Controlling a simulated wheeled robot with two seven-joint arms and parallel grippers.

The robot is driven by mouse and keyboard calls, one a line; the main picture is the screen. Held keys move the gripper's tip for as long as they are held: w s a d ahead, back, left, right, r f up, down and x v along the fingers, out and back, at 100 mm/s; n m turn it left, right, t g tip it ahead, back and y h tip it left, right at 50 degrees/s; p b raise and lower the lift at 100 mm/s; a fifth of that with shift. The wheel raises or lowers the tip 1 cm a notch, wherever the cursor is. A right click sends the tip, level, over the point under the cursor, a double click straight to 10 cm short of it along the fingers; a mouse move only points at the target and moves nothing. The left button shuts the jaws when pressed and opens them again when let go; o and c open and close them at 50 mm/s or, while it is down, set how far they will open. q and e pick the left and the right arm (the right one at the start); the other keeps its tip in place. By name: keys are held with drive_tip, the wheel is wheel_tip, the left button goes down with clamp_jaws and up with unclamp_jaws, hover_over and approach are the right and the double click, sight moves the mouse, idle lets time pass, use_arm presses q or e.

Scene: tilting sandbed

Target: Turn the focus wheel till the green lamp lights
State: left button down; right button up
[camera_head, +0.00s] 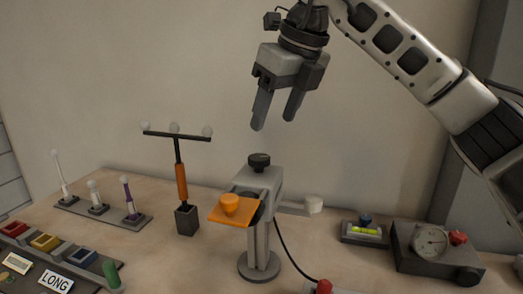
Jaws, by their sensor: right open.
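A grey stand (260,235) with a round base is in the middle of the table. A black ribbed knob (259,161) sits on its top, and an orange plate with an orange knob (230,203) sticks out at its left. I cannot tell for sure which knob is the focus wheel. My right gripper (274,122) is open and empty, fingers pointing down, above the black knob and apart from it. No lit green lamp shows; a T-shaped post (181,180) carries several pale, unlit balls. My left gripper is out of view.
At the left are a strip with small posts (128,217) and a panel of coloured blocks (45,242). At the right are a bubble level (365,232) and a grey gauge box (420,262). A cable runs to a red button (324,286) in front.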

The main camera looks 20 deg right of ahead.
sight(260, 157)
drive_tip(key=x, duration=0.8)
drive_tip(key=shift+w+f, duration=0.25)
drive_tip(key=shift+f, duration=0.1)
drive_tip(key=c, duration=1)
